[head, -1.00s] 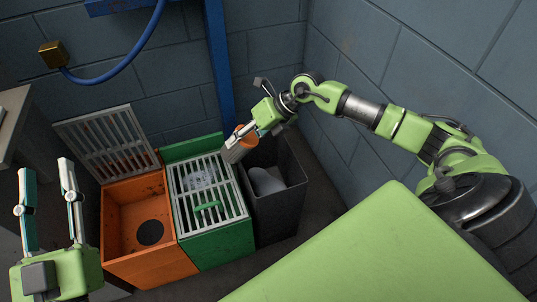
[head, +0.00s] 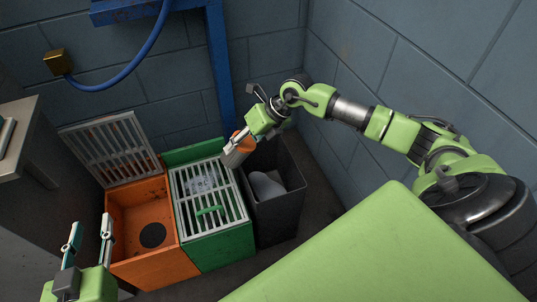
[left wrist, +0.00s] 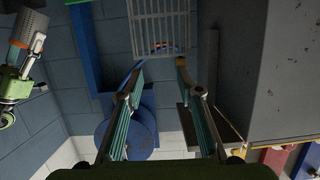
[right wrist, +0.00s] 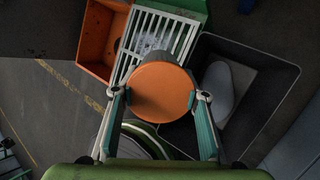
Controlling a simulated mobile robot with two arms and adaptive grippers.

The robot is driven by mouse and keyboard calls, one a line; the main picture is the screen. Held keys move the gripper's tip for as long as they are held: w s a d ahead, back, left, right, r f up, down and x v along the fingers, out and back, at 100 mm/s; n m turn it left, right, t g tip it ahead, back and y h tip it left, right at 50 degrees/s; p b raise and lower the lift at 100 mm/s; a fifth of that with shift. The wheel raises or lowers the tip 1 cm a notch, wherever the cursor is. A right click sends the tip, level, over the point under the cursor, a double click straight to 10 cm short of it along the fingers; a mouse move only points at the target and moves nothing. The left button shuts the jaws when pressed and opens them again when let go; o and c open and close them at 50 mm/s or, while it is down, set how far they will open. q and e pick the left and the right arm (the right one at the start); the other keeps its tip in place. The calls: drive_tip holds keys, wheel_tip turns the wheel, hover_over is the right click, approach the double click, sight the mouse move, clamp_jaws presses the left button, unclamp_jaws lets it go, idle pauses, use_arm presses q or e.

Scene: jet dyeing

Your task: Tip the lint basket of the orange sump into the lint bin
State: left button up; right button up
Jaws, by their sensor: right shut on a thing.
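My right gripper (head: 250,131) is shut on the lint basket (head: 233,156), a grey cylinder with an orange end. The basket is tilted, orange end nearest the gripper, above the border between the green sump and the lint bin. The dark lint bin (head: 278,211) holds a smooth grey lump. The orange sump (head: 130,262) is open, with a dark round hole in its floor. My left gripper (head: 88,231) is open and empty, left of the orange sump.
The orange sump's grate lid (head: 110,148) leans back toward the wall. The green sump (head: 222,251) stands between orange sump and bin, under a grate with a green handle (head: 210,210). A grey cabinet (head: 30,200) is at the left. A blue post (head: 220,70) rises behind.

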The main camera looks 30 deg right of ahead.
drive_tip(key=shift+w+a+r+h+p, duration=0.1)
drive_tip(key=shift+w+a+h+p, duration=0.25)
drive_tip(key=shift+p, duration=0.8)
drive_tip(key=shift+w+a+f+g+h+p, duration=0.1)
drive_tip(key=shift+a+f+g+h+p, duration=0.1)
drive_tip(key=shift+a+g+h+p, duration=0.45)
drive_tip(key=shift+w+a+h+p, duration=0.3)
drive_tip(key=shift+h+p, duration=0.1)
drive_tip(key=shift+p, duration=0.45)
drive_tip(key=shift+w+a+f+g+h, duration=0.1)
drive_tip(key=shift+a+f+g+h, duration=0.1)
drive_tip(key=shift+g+h, duration=0.15)
drive_tip(key=shift+w+a+r+h+p, duration=0.2)
drive_tip(key=shift+a+h+p, duration=0.15)
drive_tip(key=shift+h+p, duration=0.15)
use_arm(q)
drive_tip(key=s+a+f+g+y, duration=0.1)
drive_tip(key=s+a+f+g, duration=0.2)
drive_tip(key=s+f+g, duration=0.2)
drive_tip(key=s+a+f+g+y, duration=0.2)
drive_tip(key=s+f+g, duration=0.4)
drive_tip(key=s, duration=0.6)
drive_tip(key=shift+a+f+n, duration=0.3)
drive_tip(key=shift+a+f, duration=0.35)
drive_tip(key=shift+f, duration=0.6)
use_arm(e)
drive_tip(key=shift+a+g+h, duration=0.2)
drive_tip(key=shift+g+h, duration=0.25)
drive_tip(key=shift+g, duration=0.05)
